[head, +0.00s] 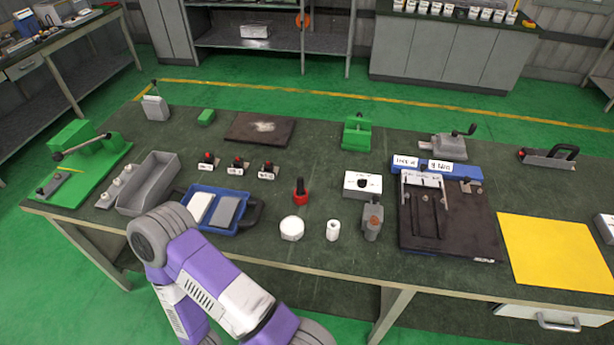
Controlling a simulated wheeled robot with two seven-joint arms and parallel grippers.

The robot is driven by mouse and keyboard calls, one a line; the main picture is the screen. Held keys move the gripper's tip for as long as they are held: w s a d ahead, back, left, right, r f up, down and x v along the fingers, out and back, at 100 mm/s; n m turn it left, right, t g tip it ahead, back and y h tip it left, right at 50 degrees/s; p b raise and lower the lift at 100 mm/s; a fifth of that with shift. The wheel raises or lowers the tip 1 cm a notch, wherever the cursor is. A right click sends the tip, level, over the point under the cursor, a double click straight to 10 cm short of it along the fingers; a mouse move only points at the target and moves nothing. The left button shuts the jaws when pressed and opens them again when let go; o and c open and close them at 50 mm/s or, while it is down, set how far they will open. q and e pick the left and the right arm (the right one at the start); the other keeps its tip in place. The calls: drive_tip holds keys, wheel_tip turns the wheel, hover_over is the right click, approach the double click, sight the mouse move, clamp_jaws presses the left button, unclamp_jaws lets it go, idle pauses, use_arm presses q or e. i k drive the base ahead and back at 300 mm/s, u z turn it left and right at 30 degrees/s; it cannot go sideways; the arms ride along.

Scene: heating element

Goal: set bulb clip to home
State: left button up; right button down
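I cannot tell for certain which item is the bulb clip. One candidate is a dark fixture board (475,228) at the right of the bench, with a metal frame and slotted rails (428,215) on it. A blue block (466,170) with two white labels stands at its back edge; the lettering is too small to read surely. A white box with a black knob (362,185) stands left of the board. Any home mark is too small to make out. A purple and grey arm of mine crosses the lower left; neither gripper is in view.
A yellow sheet (555,250) lies at right. The back middle, around a dark plate (260,128), has free room.

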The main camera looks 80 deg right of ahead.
sight(374, 205)
drive_tip(key=u, duration=0.55)
drive_tip(key=k, duration=1.4)
drive_tip(key=z, duration=0.4)
